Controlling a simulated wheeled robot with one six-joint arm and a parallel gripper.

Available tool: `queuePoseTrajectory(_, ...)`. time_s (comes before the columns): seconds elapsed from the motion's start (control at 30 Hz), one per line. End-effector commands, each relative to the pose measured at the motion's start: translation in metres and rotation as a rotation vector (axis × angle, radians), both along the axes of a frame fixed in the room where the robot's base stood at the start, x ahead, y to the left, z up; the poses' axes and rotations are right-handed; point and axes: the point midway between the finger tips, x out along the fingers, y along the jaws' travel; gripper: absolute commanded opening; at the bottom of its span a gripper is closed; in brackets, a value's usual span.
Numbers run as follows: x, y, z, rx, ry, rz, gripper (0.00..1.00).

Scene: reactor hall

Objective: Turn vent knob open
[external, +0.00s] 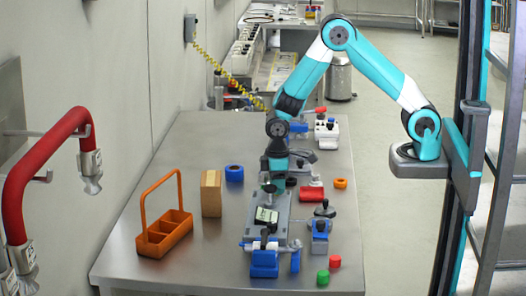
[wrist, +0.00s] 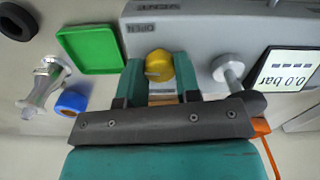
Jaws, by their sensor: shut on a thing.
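The yellow vent knob (wrist: 158,63) sits on the front of a grey panel (wrist: 210,32) marked VENT and OPEN in the wrist view. The OPEN label is to the left of the knob. My gripper (wrist: 157,78) has its teal fingers on both sides of the knob and is shut on it. I cannot read the knob's pointer clearly. A display (wrist: 291,77) on the panel reads 0.0 bar. In the external view my gripper (external: 267,184) is low at the grey panel unit (external: 282,212), and the knob is hidden there.
A silver valve stem (wrist: 228,70) stands close right of the knob.

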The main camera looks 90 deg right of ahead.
Motion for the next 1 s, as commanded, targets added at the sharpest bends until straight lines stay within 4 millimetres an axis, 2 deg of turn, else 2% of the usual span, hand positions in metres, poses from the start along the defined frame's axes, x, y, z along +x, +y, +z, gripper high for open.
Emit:
queuePoseTrajectory(0.5,0.0013,-0.0005,0.0014,-0.001,-0.005,-0.421,0.07)
queuePoseTrajectory(1.0,0.0016,-0.0006,0.0016,0.000,-0.006,-0.565,0.07)
